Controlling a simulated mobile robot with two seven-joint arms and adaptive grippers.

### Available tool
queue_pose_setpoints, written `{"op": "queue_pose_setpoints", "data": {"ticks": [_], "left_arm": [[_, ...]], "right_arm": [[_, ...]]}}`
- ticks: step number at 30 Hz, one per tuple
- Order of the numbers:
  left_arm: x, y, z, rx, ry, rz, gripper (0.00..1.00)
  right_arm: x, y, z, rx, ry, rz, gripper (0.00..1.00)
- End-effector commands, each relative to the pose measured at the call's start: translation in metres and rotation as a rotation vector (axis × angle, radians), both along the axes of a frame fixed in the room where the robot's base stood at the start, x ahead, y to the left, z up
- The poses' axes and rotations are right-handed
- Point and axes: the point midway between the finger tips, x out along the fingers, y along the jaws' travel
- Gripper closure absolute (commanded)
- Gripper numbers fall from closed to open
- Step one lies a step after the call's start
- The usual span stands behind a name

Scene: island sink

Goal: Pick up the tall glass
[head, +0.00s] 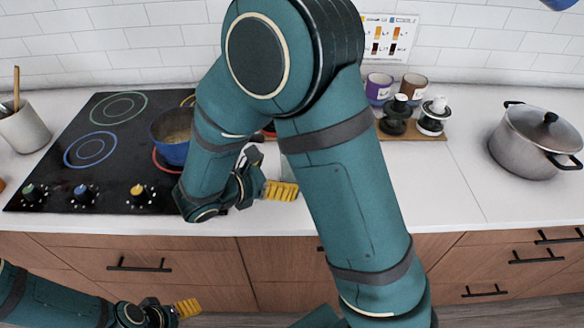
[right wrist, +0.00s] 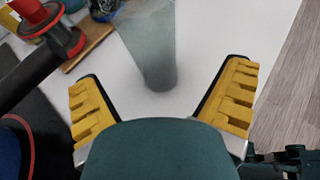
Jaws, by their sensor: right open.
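The tall glass (right wrist: 150,45) is a clear, greyish cylinder in the right wrist view. It stands on the white counter, with its base between and just beyond my right fingertips. My right gripper (right wrist: 163,85) is open, its yellow pads apart on either side, and I see no contact with the glass. In the head view my right gripper (head: 281,190) is low over the counter's front part, and my right arm hides most of the glass's area. My left gripper (head: 187,308) is low at the bottom left, in front of the cabinets, away from the glass; its jaw opening is unclear.
A blue pot (head: 172,135) sits on the black cooktop (head: 95,150) left of my right gripper. A wooden board (head: 425,133) holds mugs (head: 379,88) and shakers (head: 433,117). A lidded grey pot (head: 533,143) stands right. The counter between is clear.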

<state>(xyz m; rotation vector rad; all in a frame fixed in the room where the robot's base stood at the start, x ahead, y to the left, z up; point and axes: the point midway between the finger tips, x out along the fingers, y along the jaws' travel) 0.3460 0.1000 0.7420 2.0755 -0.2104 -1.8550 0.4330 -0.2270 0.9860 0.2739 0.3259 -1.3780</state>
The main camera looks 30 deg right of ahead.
Motion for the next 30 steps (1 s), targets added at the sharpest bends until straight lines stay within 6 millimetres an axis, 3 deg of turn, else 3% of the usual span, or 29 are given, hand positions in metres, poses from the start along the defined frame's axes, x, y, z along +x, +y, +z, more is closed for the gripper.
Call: {"op": "queue_pose_setpoints", "data": {"ticks": [12,22,29,30], "left_arm": [[0.003,0.0,-0.013,0.001,-0.006,0.001,0.36],[0.003,0.0,-0.013,0.001,-0.007,0.002,0.36],[0.003,0.0,-0.013,0.001,-0.007,0.002,0.36],[0.003,0.0,-0.013,0.001,-0.007,0.002,0.36]], "right_arm": [[0.014,-0.042,-0.018,0.0,0.001,-0.002,0.03],[0.015,-0.048,-0.02,0.0,0.0,0.0,0.03],[0.015,-0.048,-0.02,0.0,0.0,0.0,0.83],[0.015,-0.048,-0.02,0.0,0.0,0.0,0.85]]}}
